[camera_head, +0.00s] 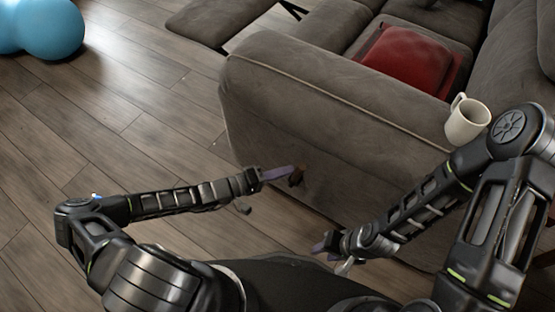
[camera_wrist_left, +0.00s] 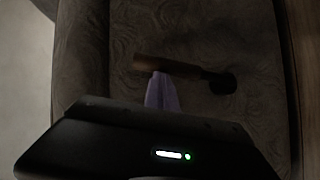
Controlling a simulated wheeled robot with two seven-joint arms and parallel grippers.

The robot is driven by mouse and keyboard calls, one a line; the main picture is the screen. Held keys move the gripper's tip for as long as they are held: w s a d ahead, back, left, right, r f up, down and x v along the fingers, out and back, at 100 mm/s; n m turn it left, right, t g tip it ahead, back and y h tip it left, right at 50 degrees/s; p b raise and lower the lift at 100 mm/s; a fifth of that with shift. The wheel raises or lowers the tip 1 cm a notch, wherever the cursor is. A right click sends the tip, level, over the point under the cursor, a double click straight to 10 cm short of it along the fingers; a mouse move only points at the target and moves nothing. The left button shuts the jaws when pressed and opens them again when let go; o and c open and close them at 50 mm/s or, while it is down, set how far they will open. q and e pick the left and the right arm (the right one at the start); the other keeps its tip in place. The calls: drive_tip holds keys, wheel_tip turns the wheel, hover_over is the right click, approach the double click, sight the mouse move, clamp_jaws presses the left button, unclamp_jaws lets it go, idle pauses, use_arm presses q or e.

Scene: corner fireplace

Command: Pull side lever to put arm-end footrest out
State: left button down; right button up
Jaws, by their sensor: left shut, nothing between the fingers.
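The side lever (camera_head: 297,177) is a short brown handle on the outer side of the grey sofa's arm (camera_head: 330,140). In the left wrist view the lever (camera_wrist_left: 180,67) lies nearly level, with a dark round mount at its right end. My left gripper (camera_head: 291,170) has its purple fingers shut and empty at the lever. In the wrist view its fingertips (camera_wrist_left: 161,78) overlap the lever's left part; I cannot tell whether they touch. My right gripper (camera_head: 325,246) is low beside the sofa, its finger opening unclear. A grey padded footrest panel (camera_head: 222,22) juts out beyond the arm.
A white mug (camera_head: 466,121) stands on the sofa arm near my right arm. A red cushion (camera_head: 410,60) lies on the seat. A blue ball-shaped object (camera_head: 50,35) is on the floor at the far left. The wooden floor (camera_head: 120,120) left of the sofa is clear.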

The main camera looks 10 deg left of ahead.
use_arm(q)
drive_tip(key=shift+s+d+m+y+p, duration=0.2)
drive_tip(key=shift+d+m+y+p, duration=0.1)
drive_tip(key=shift+d+p, duration=0.25)
use_arm(e)
drive_tip(key=shift+r, duration=0.9)
use_arm(q)
drive_tip(key=w+a+p+v, duration=0.1)
drive_tip(key=w+v, duration=0.1)
drive_tip(key=v, duration=1)
drive_tip(key=shift+a+r, duration=0.35)
drive_tip(key=shift+a, duration=0.3)
use_arm(e)
drive_tip(key=shift+s+a+r, duration=0.45)
drive_tip(key=shift+s+r, duration=0.05)
drive_tip(key=shift+r, duration=0.05)
